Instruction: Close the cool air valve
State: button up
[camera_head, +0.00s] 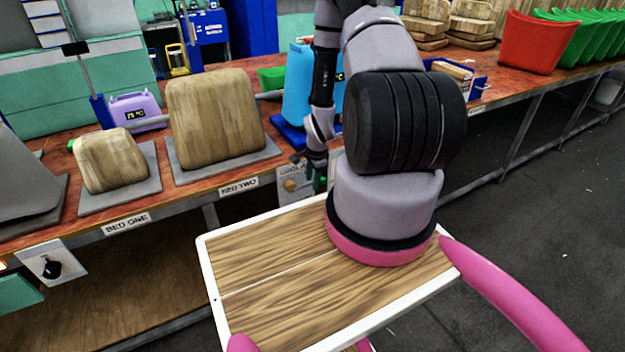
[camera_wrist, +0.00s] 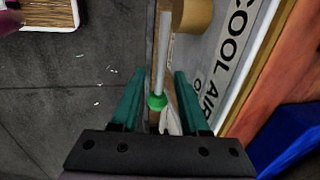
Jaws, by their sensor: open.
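The cool air valve shows in the wrist view as a brass body (camera_wrist: 194,14) with a thin grey lever (camera_wrist: 164,55) ending in a green ball tip (camera_wrist: 157,102). It is mounted by a pale panel lettered "COOL AIR" (camera_wrist: 236,50). My gripper (camera_wrist: 158,92) is open, with one green finger on each side of the lever's end. Gaps show between the fingers and the green tip, and it holds nothing. In the head view the brass valve body (camera_head: 290,185) is on the panel below the bench edge, and my arm partly hides that area.
A blue object (camera_wrist: 292,145) is close at the lower right of the wrist view. Open grey floor (camera_head: 545,200) lies right of the bench.

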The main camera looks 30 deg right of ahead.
grip_shut()
dwell(1.3)
